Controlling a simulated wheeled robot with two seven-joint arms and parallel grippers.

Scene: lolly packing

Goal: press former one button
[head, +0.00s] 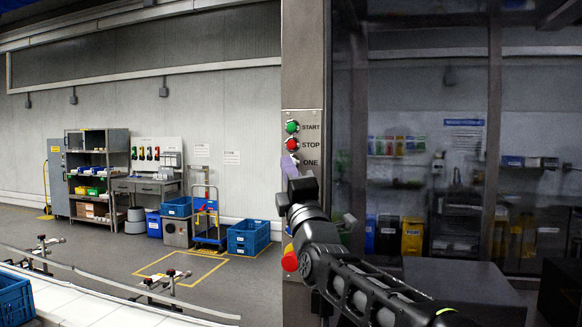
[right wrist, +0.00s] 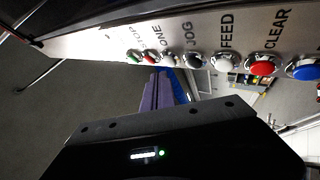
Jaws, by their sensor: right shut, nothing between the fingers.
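The control panel (head: 303,128) is on a grey post, with a green START button (head: 292,127) above a red STOP button (head: 292,144). The pale ONE button (head: 295,160) is below them, partly hidden by the purple fingers of my right gripper (head: 287,164). In the right wrist view the ONE button (right wrist: 171,59) is in the panel row, just beyond the tips of my shut, empty right gripper (right wrist: 163,73). I cannot tell whether the tips touch the button. My left gripper is not in view.
The row continues with JOG (right wrist: 194,61), FEED (right wrist: 224,64), red CLEAR (right wrist: 262,67) and blue (right wrist: 305,70) buttons. A red knob (head: 290,259) is lower on the post. A dark glass enclosure (head: 430,90) stands to the right. Shelves (head: 97,170) and blue crates (head: 248,238) are far left.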

